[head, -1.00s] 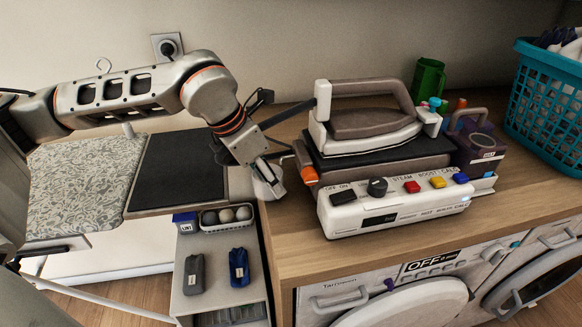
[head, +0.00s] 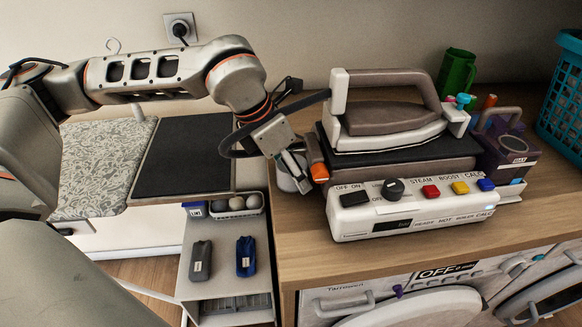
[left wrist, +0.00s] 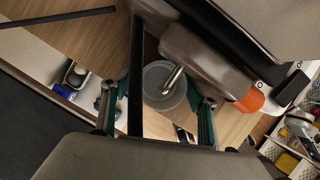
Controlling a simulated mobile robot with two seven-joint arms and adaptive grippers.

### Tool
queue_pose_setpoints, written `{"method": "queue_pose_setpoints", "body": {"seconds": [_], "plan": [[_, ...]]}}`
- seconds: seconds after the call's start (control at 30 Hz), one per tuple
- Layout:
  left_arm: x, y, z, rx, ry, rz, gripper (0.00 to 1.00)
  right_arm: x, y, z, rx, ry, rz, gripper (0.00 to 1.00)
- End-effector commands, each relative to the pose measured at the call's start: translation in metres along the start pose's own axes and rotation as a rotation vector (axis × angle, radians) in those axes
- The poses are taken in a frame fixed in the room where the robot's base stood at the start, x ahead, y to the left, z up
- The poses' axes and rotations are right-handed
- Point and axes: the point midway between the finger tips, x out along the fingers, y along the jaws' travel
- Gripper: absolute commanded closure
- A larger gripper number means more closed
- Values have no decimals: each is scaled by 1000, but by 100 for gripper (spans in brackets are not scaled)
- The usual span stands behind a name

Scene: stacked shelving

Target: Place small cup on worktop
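The small cup (head: 284,184) is a pale grey round vessel at the left end of the wooden worktop (head: 300,240), just left of the steam iron station. My left gripper (head: 292,172) is around it, pointing down, with a finger partly covering it. In the left wrist view the cup (left wrist: 157,98) is seen from above between the two fingers, with a shiny metal rod across it. My right gripper is not in view.
The iron (head: 385,130) rests on its station (head: 410,212), with an orange part (head: 319,172) close to my left gripper. The worktop front-left is clear.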

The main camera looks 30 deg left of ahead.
Motion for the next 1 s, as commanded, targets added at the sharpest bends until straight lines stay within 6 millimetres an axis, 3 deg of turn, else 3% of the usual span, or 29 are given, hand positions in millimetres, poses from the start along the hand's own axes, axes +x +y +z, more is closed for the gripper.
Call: {"method": "queue_pose_setpoints", "body": {"seconds": [0.37, 0.8, 1.0], "plan": [[-9, 0, 3, 0, -3, 1, 42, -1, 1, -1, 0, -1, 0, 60], [-93, 0, 3, 2, -5, 2, 42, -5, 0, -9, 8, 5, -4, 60], [-117, 0, 2, 2, -3, 1, 42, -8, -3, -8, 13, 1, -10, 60]]}}
